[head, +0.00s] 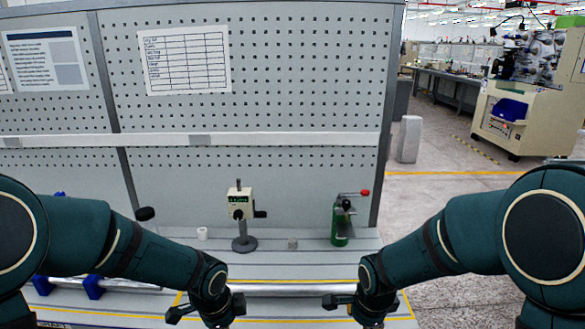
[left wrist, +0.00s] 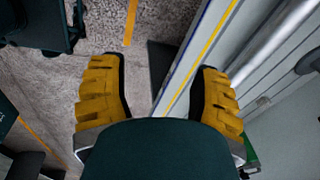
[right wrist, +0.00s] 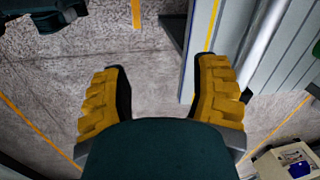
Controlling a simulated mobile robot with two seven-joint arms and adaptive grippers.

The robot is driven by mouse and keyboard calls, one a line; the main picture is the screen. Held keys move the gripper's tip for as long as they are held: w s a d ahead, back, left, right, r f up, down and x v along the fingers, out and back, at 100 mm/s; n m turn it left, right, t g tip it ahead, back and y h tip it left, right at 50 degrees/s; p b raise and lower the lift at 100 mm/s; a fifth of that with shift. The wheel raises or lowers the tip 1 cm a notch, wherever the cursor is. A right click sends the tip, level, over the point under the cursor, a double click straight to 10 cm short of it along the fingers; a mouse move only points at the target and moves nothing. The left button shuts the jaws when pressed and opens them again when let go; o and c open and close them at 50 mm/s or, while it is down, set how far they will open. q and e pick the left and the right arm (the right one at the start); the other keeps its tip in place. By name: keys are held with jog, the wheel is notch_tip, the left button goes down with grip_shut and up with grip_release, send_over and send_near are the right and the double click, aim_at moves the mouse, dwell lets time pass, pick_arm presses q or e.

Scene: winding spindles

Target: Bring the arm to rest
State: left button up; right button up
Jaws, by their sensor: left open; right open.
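My left gripper (head: 207,308) hangs over the front edge of the bench at the lower middle of the head view. In the left wrist view its two yellow-padded fingers (left wrist: 160,70) are spread with nothing between them. My right gripper (head: 368,313) hangs over the bench's front right part in the head view. In the right wrist view its fingers (right wrist: 160,66) are also spread and empty. Both grippers are apart from the things standing on the bench.
On the bench (head: 290,264) stand a cream counter with a crank (head: 240,202), a green hand device (head: 340,226) with a red knob, a white cylinder (head: 202,234) and a small grey piece (head: 292,243). Blue brackets (head: 93,287) are at left. A pegboard (head: 270,90) rises behind.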

pick_arm(q)
jog(key=s+d+f+n+h, duration=0.1)
jog(key=s+d+f+n, duration=0.1)
jog(key=s+f+n, duration=0.3)
jog(key=s+d+f+n+h, duration=0.2)
jog(key=s+f+n, duration=0.4)
jog(key=f+n, duration=0.7)
jog(key=shift+s+d+f, duration=0.15)
jog(key=shift+f, duration=0.1)
pick_arm(e)
jog(key=s+a+f+n+y, duration=0.1)
jog(key=s+a+f+n, duration=0.1)
jog(key=s+f+n, duration=0.3)
jog(key=s+a+f+n+y, duration=0.2)
jog(key=s+f+n, duration=0.4)
jog(key=f, duration=0.8)
jog(key=a+n, duration=0.1)
jog(key=n, duration=0.2)
jog(key=shift+s+y, duration=0.3)
pick_arm(q)
jog(key=shift+c, duration=1.2)
pick_arm(e)
jog(key=shift+c, duration=1.2)
pick_arm(q)
jog(key=shift+c, duration=0.3)
